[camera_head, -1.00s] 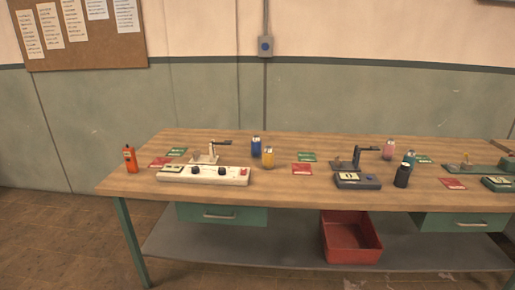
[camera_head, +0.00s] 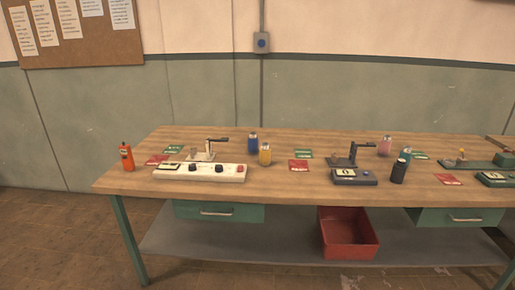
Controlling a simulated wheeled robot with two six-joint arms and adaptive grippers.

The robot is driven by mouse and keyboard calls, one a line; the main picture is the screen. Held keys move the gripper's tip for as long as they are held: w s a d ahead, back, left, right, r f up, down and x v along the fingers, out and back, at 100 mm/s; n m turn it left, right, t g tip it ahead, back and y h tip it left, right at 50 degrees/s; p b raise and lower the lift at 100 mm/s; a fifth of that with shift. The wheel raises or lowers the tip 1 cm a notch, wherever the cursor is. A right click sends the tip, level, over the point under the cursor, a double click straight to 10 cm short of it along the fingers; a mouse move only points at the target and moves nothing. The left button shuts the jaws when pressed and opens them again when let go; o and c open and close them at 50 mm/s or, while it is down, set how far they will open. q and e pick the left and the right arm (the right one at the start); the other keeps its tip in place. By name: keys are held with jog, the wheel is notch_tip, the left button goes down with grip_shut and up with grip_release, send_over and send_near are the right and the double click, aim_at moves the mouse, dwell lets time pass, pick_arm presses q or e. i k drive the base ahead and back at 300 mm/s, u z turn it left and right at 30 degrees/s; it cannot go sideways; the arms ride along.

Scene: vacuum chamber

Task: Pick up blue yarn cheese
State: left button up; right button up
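A small blue bottle-like spool (camera_head: 253,143) stands upright on the wooden workbench (camera_head: 290,190), left of its middle; it is the blue item that best fits the blue yarn cheese. A yellow one (camera_head: 265,155) stands just to its right and a little nearer. A pink one (camera_head: 385,146), a teal one (camera_head: 405,155) and a black one (camera_head: 398,171) stand on the right half. Neither of my grippers shows in the head view, so nothing is seen held.
An orange handheld device (camera_head: 127,157) stands at the bench's left end. A dark meter (camera_head: 354,177) sits right of the middle. A red bin (camera_head: 347,236) stands on the lower shelf. The floor at front left is clear.

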aim_at(253, 140)
jog(key=u, duration=0.05)
jog(key=i, duration=0.95)
jog(key=z, duration=0.1)
